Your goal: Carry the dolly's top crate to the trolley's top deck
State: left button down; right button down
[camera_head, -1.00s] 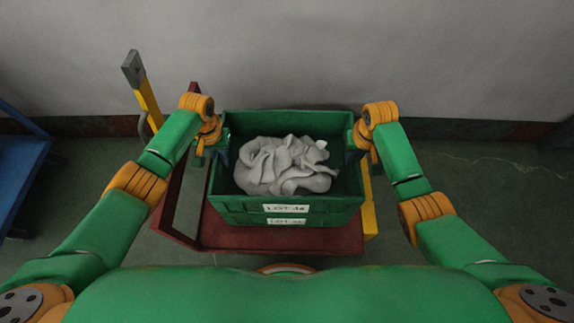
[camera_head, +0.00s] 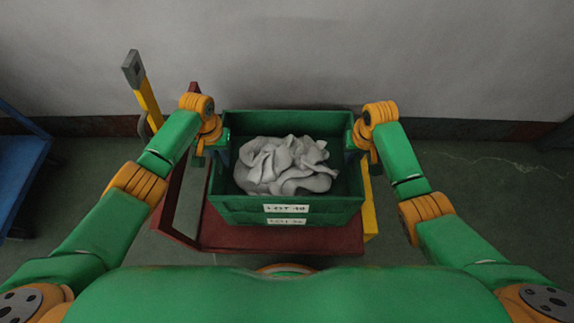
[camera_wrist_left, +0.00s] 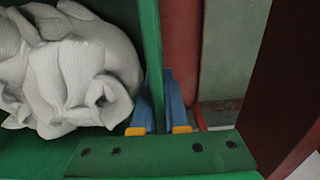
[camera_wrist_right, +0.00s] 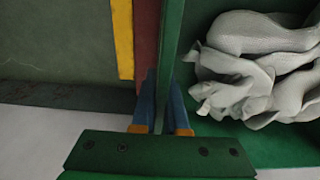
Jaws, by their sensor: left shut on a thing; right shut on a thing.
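The top crate (camera_head: 286,210) is green, labelled on its front, and holds crumpled pale grey cloth (camera_head: 285,165). It sits on or just above another green crate (camera_head: 250,219) with a similar label; I cannot tell whether they touch. Below them is the red dolly (camera_head: 280,240). My left gripper (camera_head: 222,150) is shut on the crate's left wall, and its blue fingers (camera_wrist_left: 165,105) straddle that wall in the left wrist view. My right gripper (camera_head: 352,150) is shut on the right wall, with its fingers (camera_wrist_right: 163,105) either side of it in the right wrist view.
A blue trolley (camera_head: 20,165) stands at the far left, partly out of view. A yellow post (camera_head: 150,105) with a grey top and a red frame (camera_head: 172,200) stand left of the crates. A wall (camera_head: 330,50) is behind. Floor at the right (camera_head: 490,190) is clear.

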pick_arm(q)
jog(key=shift+r, duration=0.2)
pick_arm(e)
jog(key=shift+r, duration=0.15)
